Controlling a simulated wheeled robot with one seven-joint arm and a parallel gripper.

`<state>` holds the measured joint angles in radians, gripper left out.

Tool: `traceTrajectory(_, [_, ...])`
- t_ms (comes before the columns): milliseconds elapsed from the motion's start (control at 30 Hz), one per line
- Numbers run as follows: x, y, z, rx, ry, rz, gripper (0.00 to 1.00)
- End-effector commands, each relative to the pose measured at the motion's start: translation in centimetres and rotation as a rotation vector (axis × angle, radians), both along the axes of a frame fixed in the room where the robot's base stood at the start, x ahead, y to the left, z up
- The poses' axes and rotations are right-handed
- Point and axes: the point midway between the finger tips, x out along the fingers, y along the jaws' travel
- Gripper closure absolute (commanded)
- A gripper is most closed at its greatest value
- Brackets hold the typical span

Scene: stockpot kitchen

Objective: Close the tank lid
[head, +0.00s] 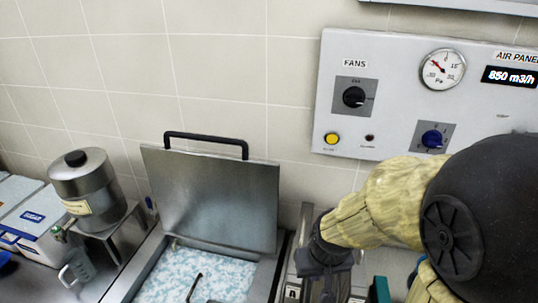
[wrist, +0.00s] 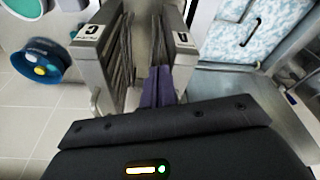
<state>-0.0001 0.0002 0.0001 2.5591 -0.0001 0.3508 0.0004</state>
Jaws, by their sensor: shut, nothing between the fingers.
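The tank (head: 152,264) is open and holds pale blue and white patterned contents. Its square steel lid (head: 212,200) stands nearly upright at the back, against the tiled wall side. A black bar handle (head: 206,137) runs along the lid's top edge. The tank contents also show at the upper right of the wrist view (wrist: 235,35). My gripper, its dark purple fingers (wrist: 157,75) seen in the wrist view, is shut and empty. It is beside the tank, to its right in the head view, and apart from the lid. Its fingertips are not clear in the head view.
Metal racks labelled C (wrist: 93,50) and A (wrist: 182,55) flank my fingers closely. A wall panel (head: 400,95) with knobs and a gauge hangs at upper right. A steel pot (head: 88,180) and a clear jug (head: 77,266) stand left of the tank. Space above the tank is clear.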

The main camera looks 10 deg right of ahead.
Motion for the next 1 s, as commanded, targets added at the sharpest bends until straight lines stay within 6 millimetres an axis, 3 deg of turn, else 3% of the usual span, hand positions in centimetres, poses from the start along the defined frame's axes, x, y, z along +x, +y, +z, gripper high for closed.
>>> traceTrajectory(167, [2.0,0.3,0.7,-0.001,-0.003,0.001,1.00])
traceTrajectory(367, [8.4,1.4,3.2,-0.007,-0.007,-0.007,1.00])
traceTrajectory(700, [19.8,4.1,9.1,-0.025,-0.020,-0.059,1.00])
traceTrajectory(1000, [27.1,6.2,14.4,-0.033,-0.040,-0.151,1.00])
